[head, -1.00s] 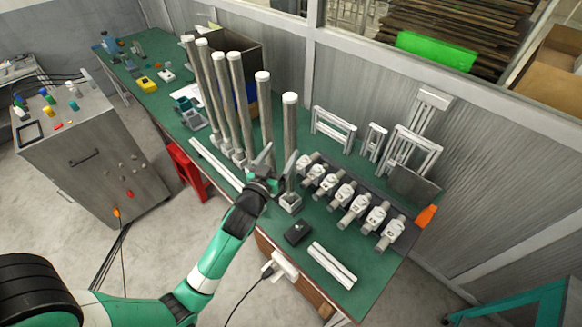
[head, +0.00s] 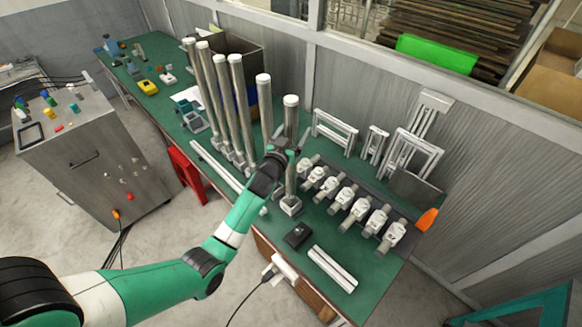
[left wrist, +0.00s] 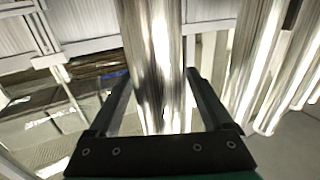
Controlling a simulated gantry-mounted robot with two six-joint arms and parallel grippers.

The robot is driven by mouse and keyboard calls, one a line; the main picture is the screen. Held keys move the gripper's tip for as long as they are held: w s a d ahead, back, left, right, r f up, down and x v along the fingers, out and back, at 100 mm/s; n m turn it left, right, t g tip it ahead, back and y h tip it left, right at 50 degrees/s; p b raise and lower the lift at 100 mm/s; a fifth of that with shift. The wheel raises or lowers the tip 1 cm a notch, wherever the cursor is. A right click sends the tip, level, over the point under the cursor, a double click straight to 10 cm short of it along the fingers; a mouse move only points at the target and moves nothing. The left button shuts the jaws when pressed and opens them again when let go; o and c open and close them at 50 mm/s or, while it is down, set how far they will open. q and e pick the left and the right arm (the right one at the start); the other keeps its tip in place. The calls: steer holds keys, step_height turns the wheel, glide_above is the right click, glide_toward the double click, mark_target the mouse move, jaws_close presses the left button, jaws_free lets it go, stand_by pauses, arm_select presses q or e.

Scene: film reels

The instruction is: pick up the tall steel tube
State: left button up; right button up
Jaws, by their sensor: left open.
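Several tall steel tubes stand upright in square bases along the bench. The nearest tall steel tube (head: 291,118) has a white cap, and its base rests on the green bench top. My left gripper (head: 284,148) is at this tube, about halfway up, and hides part of it. In the left wrist view the shiny tube (left wrist: 155,50) stands between the two fingers of my open left gripper (left wrist: 160,78). A gap shows beside the tube on at least one side; I cannot tell whether a finger touches it. My right gripper is not in view.
Another tall tube (head: 265,105) stands just behind, with more in a row to the left. Several grey-white clamp fittings (head: 345,195) line the right side. A black box (head: 298,235) and white rails (head: 332,268) lie at the front. A corrugated wall closes the back.

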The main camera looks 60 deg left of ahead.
arm_select(q)
jaws_close()
stand_by(0.3)
stand_by(1.0)
steer(key=shift+r, duration=0.1)
